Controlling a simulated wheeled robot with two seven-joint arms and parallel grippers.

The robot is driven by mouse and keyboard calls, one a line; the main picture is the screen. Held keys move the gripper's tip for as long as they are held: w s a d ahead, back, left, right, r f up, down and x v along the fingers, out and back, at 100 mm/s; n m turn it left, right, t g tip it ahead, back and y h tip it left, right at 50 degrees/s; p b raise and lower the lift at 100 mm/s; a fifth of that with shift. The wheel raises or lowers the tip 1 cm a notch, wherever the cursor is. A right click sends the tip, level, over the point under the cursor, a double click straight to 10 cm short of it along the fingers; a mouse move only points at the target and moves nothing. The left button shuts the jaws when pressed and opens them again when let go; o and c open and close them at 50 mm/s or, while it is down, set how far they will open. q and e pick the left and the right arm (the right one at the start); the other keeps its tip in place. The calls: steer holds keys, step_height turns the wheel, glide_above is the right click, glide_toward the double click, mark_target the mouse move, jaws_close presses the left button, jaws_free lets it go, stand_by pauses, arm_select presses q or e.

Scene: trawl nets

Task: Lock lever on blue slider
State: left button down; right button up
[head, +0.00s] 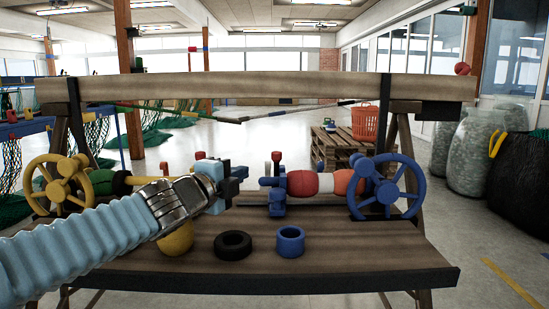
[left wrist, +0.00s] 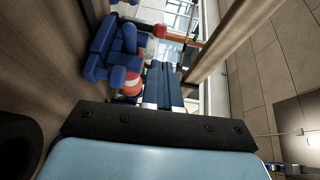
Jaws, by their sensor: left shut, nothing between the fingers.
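Whether the lever is locked is unclear. My right gripper is out of view.
A yellow handwheel (head: 59,185) stands left and a blue handwheel (head: 386,187) right. A black ring (head: 233,244) and a blue ring (head: 290,241) lie on the bench (head: 370,255). A thick wooden beam (head: 260,89) runs across above. The right bench top is clear.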

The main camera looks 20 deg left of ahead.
arm_select(q)
glide_toward(275, 157)
steer(key=w, duration=0.4)
steer(key=w+d, duration=0.1)
steer(key=w, duration=0.1)
steer(key=shift+w+f+b, duration=0.15)
steer(key=shift+w+b, duration=0.2)
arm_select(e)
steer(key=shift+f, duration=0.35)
arm_select(q)
steer(key=shift+d, duration=0.1)
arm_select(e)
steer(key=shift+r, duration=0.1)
